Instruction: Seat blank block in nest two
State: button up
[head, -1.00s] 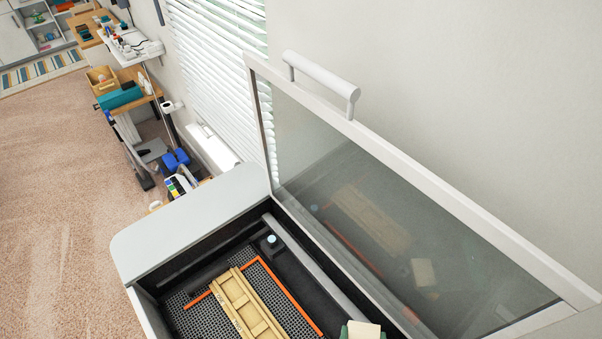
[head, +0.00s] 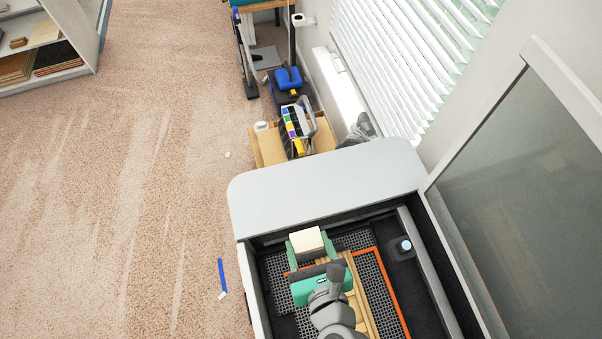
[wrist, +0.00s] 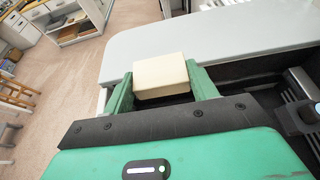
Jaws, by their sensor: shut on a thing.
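The blank block (head: 307,242) is a plain cream block held between the two green fingers of my gripper (head: 311,247). In the wrist view the block (wrist: 160,76) also shows between the fingertips of my gripper (wrist: 160,84), jutting forward beyond them. The gripper is shut on it. The pale wooden nest fixture (head: 357,300) lies in the machine bed, mostly hidden under my gripper and arm. I cannot make out which nest is which now. The block appears near the far end of the fixture; its height above the bed is unclear.
The black mesh bed (head: 377,285) has an orange edge strip (head: 391,292). The grey front ledge (head: 325,185) borders the bed. The glass lid (head: 530,200) stands open at the right.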

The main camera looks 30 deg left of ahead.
jog(key=p, duration=0.1)
send_over(309, 192)
jog(key=shift+f, duration=2.45)
jog(key=shift+f, duration=0.2)
jog(key=o, duration=1)
jog(key=shift+r, duration=0.2)
